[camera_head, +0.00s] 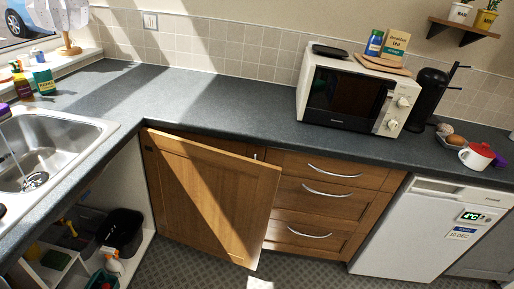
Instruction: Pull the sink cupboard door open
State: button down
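The sink cupboard door (212,195) is a wooden panel in the middle of the view. It stands swung out from the sink cupboard, with its left edge at the inner corner under the worktop. Its free right edge reaches in front of the drawer unit. The sink cupboard (137,190) under the sink is uncovered, and its inside shows at lower left. A black bin (121,232) and several bottles stand in it. No handle shows on the door's visible face; a small metal piece shows just above its top edge. My gripper is not in view.
The steel sink (62,150) is set in the dark worktop (215,101) at left. Wooden drawers (318,203) and a white appliance (425,230) stand right of the door. A microwave (352,95) is on the worktop. Patterned floor (190,268) shows clear below the door.

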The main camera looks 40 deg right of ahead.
aim_at(217, 202)
jog(key=z, duration=0.3)
jog(key=i, duration=1.35)
